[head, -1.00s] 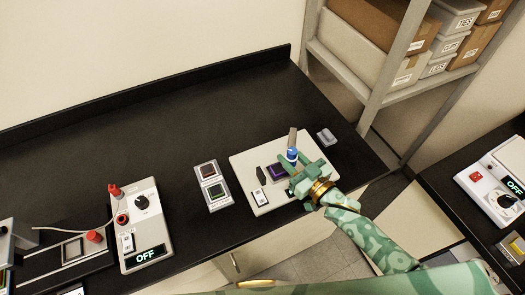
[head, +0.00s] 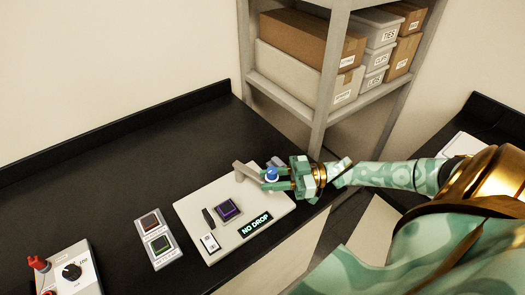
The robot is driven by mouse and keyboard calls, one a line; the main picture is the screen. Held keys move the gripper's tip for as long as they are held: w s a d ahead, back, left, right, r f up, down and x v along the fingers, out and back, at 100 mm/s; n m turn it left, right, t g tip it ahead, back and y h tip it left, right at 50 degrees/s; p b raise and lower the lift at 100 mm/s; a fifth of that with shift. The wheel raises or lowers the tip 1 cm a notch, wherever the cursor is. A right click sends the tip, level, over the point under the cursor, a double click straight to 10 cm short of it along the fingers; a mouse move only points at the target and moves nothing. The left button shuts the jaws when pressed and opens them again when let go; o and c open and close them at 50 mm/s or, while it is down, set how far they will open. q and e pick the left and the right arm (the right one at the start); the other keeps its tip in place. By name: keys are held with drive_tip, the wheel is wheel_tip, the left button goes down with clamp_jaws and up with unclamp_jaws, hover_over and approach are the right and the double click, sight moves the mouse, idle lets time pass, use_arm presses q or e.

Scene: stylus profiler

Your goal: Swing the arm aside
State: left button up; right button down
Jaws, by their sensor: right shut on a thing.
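The stylus profiler's pale base (head: 195,212) stands on the black bench. It has a small purple stage (head: 229,209) on top and a display (head: 254,225) reading NO DROP. The grey swing arm (head: 247,172) runs from the base's back edge toward the right, clear of the stage. A blue knob (head: 271,175) sits at its outer end. My right gripper (head: 272,179) is shut on the blue knob, its fingers either side of it, near the base's right edge. My left gripper is out of view.
A two-button box (head: 156,240) stands left of the profiler, and a control box with a red plug and black dial (head: 72,271) is at lower left. A shelf post (head: 323,120) rises behind my right gripper. The bench at back left is clear.

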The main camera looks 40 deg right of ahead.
drive_tip(key=shift+w+d+f+n+g+y+b, duration=0.1)
drive_tip(key=shift+d+f+n+g+y+b, duration=0.1)
drive_tip(key=shift+d+n+g+y+b, duration=0.4)
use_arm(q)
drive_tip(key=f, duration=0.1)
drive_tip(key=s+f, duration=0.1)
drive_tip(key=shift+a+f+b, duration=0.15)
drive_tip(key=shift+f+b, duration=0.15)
use_arm(e)
drive_tip(key=shift+a+r+g, duration=0.1)
drive_tip(key=shift+g, duration=0.2)
drive_tip(key=c, duration=1.1)
unclamp_jaws()
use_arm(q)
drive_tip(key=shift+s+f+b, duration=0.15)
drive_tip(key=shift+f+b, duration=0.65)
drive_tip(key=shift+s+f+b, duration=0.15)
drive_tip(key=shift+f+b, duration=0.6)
use_arm(e)
drive_tip(key=shift+v, duration=8.3)
drive_tip(key=shift+r, duration=0.15)
